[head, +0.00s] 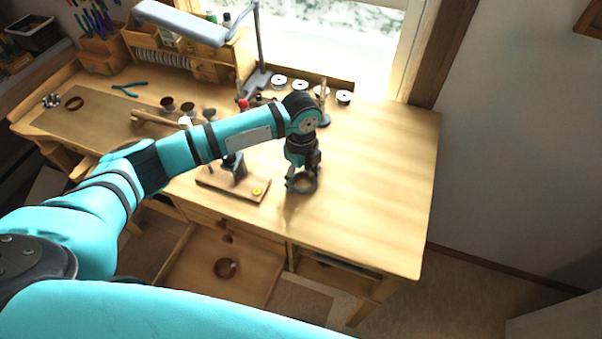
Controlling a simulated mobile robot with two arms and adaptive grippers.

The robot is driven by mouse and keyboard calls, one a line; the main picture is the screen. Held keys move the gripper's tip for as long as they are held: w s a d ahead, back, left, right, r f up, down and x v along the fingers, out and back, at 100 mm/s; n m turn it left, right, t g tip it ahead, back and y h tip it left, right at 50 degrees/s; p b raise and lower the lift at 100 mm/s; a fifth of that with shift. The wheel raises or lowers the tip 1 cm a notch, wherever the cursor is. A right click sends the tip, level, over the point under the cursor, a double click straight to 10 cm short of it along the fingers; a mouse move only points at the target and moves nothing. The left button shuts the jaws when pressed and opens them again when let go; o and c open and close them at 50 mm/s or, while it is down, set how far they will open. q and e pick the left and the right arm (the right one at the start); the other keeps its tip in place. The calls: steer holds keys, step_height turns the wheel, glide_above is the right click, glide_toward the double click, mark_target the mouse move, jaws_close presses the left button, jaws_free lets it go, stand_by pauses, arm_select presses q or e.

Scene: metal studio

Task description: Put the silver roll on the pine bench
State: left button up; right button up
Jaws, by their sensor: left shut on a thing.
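My left gripper (302,179) points down over the right half of the pine bench (380,185). It is shut on a grey ring-shaped thing, which looks like the silver roll (303,185). The roll is small and partly hidden by the fingers. It is on or just above the bench top, with a shadow close below; I cannot tell whether it touches the wood. My right gripper is out of view.
A small board with a metal tool and a yellow piece (257,191) lies left of the gripper. White-topped spools (300,84) and a lamp (258,50) stand at the back. The right of the bench is clear. An open drawer (190,270) is below the front edge.

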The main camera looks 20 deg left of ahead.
arm_select(q)
steer(key=o, duration=1.2)
steer(key=shift+r, duration=0.25)
step_height(320, 180, up, 12)
steer(key=b, duration=0.3)
steer(key=shift+f, duration=0.1)
